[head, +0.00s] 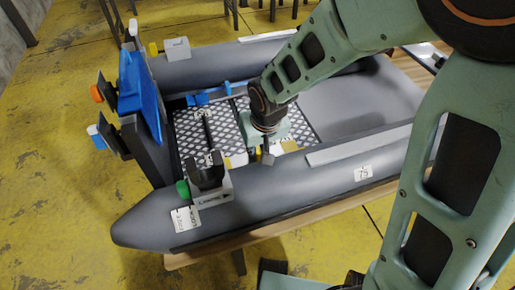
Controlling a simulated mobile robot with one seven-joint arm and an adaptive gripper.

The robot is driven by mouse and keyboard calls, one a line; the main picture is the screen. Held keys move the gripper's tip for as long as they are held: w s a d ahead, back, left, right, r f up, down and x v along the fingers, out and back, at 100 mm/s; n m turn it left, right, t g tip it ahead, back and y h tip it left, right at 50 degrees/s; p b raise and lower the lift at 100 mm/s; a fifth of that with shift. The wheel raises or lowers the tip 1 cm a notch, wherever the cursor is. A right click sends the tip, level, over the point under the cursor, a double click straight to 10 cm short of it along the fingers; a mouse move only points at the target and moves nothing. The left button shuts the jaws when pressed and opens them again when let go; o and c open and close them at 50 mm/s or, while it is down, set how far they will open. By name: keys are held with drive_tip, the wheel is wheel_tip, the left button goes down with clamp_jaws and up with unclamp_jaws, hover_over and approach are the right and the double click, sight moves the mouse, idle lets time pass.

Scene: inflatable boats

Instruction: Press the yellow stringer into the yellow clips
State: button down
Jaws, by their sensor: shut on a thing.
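My gripper (267,156) is over the near side of the boat's patterned floor, low beside the near tube. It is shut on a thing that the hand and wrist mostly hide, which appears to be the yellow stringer. A small yellow part (290,146) shows just right of the gripper, and another yellow bit (228,163) shows to its left, near the floor's edge. I cannot tell at this size which of these is stringer and which is clip, nor whether they touch. The grey inflatable boat (270,206) lies on a wooden table.
A blue stringer with blue clips (205,98) runs along the floor's far side. A dark transom with a blue panel (140,90) stands at the left. A grey bracket with a black cradle (208,178) and a green knob (182,188) sits on the near tube.

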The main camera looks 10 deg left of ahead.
sight(258, 157)
drive_tip(key=shift+f, duration=0.15)
drive_tip(key=shift+f+b, duration=0.35)
drive_tip(key=shift+b, duration=0.1)
drive_tip(key=shift+f+b, duration=1.15)
drive_tip(key=shift+f, duration=0.05)
drive_tip(key=c, duration=1.8)
unclamp_jaws()
drive_tip(key=shift+c, duration=0.2)
